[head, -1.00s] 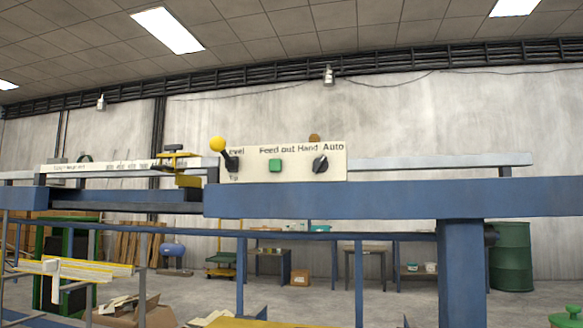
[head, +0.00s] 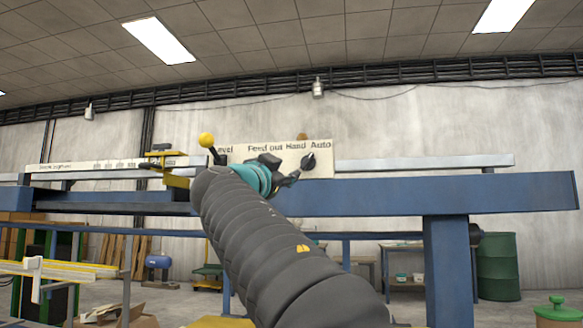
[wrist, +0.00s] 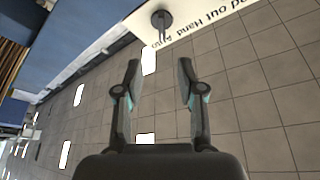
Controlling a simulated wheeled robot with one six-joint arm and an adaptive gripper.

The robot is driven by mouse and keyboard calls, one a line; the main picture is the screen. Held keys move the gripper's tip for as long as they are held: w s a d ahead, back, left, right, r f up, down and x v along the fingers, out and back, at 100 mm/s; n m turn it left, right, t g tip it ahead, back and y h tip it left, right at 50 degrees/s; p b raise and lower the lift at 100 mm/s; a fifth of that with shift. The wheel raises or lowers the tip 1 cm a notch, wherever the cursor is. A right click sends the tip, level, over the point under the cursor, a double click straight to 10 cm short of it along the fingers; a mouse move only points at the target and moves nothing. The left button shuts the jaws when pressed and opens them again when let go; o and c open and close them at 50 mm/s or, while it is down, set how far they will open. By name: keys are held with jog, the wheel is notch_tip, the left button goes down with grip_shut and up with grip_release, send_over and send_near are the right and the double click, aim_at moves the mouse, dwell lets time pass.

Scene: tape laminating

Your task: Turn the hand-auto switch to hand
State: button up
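The hand-auto switch (head: 308,162) is a black rotary knob on the cream control panel (head: 325,168), under the printed words "Hand" and "Auto". Its pointer appears to lean up and right, toward "Auto". The knob also shows at the top of the wrist view (wrist: 162,19), beyond my fingertips and roughly centred between them. My gripper (head: 292,179) is just left of the knob in the head view. In the wrist view my gripper (wrist: 159,72) is open, with nothing between its fingers and a gap to the knob.
The yellow-balled lever (head: 206,140) stands at the panel's left end, close to my arm. The blue machine beam (head: 450,194) runs below the panel. My wrist hides the green feed-out button. Open space lies in front of the panel's right side.

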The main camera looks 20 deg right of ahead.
aim_at(307, 160)
jog(key=p+x, duration=0.2)
jog(key=x, duration=0.2)
jog(key=p+x, duration=0.2)
jog(key=x, duration=0.2)
jog(key=r+p+x, duration=0.1)
jog(key=p+x, duration=0.1)
jog(key=x, duration=0.2)
jog(key=shift+d, duration=0.15)
jog(key=shift+w+d+r, duration=0.1)
jog(key=shift+w+d, duration=0.35)
jog(key=shift+w, duration=0.05)
grip_shut()
